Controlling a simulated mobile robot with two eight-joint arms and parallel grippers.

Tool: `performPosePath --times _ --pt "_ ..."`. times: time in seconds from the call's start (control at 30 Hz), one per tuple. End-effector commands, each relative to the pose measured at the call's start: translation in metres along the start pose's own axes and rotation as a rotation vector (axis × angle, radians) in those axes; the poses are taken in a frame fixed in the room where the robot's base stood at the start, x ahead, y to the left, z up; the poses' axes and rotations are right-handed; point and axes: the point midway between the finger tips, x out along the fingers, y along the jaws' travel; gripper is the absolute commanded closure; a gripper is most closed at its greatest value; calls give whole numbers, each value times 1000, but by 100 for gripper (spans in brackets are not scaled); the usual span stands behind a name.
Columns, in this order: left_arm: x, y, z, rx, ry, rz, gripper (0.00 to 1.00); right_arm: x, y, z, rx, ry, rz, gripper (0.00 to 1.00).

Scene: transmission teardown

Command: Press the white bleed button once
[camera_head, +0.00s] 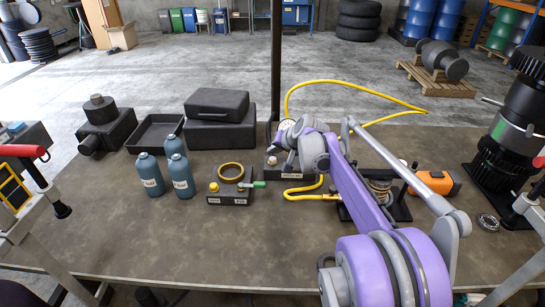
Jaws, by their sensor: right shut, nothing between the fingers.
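A small white button (272,161) sits on the left part of a dark block (277,173) in the middle of the table. A label on the block's front is too small to read with certainty. My right gripper (283,150) is shut and empty. It is above and beside the button, tilted down toward the block, and its purple arm comes in from the lower right. The button's top is still visible; I cannot tell whether the fingertips touch it. The arm and gripper hide part of the block. My left gripper is not in view.
A yellow hose (350,83) loops behind my right arm. Left of the block stand a dark fixture (236,199) with a yellow ring, a yellow knob and a green lever, and several teal bottles (183,180). An orange tool (436,183) lies right. The front left table is clear.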

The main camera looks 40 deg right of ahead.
Motion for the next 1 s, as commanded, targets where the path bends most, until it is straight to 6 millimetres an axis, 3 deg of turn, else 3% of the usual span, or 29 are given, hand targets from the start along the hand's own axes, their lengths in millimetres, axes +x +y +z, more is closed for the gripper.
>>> performPosePath --times 0.27,0.77,1.0 --pt "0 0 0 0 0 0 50 -1 0 0 0 0 0 100" --pt "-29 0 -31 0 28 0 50 -33 -25 -25 0 3 -1 100" --pt "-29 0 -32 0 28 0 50 -34 -25 -25 0 0 1 100"
